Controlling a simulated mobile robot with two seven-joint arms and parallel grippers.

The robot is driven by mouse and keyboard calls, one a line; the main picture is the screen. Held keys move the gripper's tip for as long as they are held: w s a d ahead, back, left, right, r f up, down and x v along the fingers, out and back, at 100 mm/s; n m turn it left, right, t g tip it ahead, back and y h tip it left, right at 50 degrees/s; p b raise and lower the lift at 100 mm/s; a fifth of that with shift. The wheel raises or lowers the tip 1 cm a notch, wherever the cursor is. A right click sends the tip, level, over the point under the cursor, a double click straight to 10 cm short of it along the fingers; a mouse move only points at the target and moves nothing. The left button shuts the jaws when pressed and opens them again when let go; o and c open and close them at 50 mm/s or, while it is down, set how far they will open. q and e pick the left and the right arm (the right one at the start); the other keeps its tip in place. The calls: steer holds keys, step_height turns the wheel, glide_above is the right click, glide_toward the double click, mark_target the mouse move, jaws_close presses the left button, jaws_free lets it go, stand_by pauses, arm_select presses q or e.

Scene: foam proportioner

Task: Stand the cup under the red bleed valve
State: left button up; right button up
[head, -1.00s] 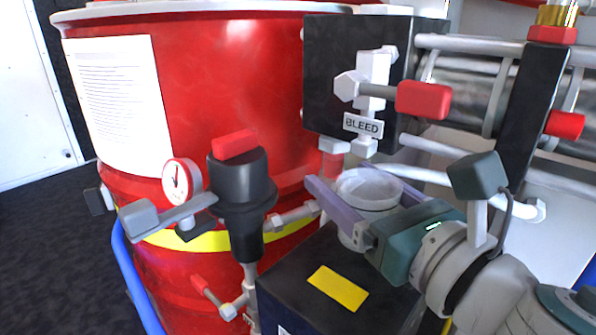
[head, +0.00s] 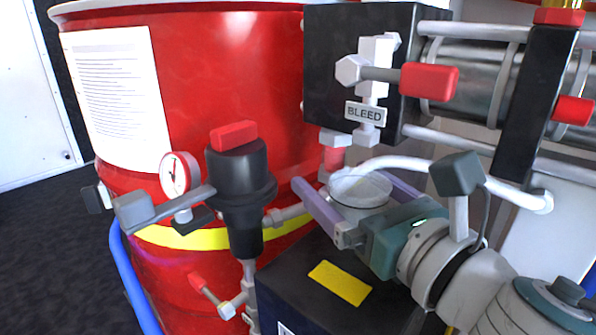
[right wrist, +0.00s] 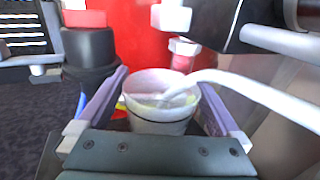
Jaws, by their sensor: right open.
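The translucent white cup (head: 360,188) stands upright near the black box's back edge, just below the bleed valve (head: 372,85) with its red handle (head: 429,81) and BLEED label. The cup also shows in the right wrist view (right wrist: 160,103), between the fingers with gaps at both sides. My left gripper is not in view.
A black box (head: 300,270) with a yellow label is beneath. A red drum (head: 230,70) stands behind. A black valve body with red top (head: 236,180) and a gauge (head: 180,174) stand left. A white hose (head: 440,168) curves close by the cup's right.

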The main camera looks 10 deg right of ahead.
steer(key=shift+r, duration=0.1)
steer(key=shift+s+r, duration=0.1)
steer(key=v, duration=1.1)
steer(key=shift+s, duration=0.15)
steer(key=shift+s+d+b, duration=0.15)
steer(key=shift+s+b, duration=0.1)
steer(key=shift+b, duration=0.05)
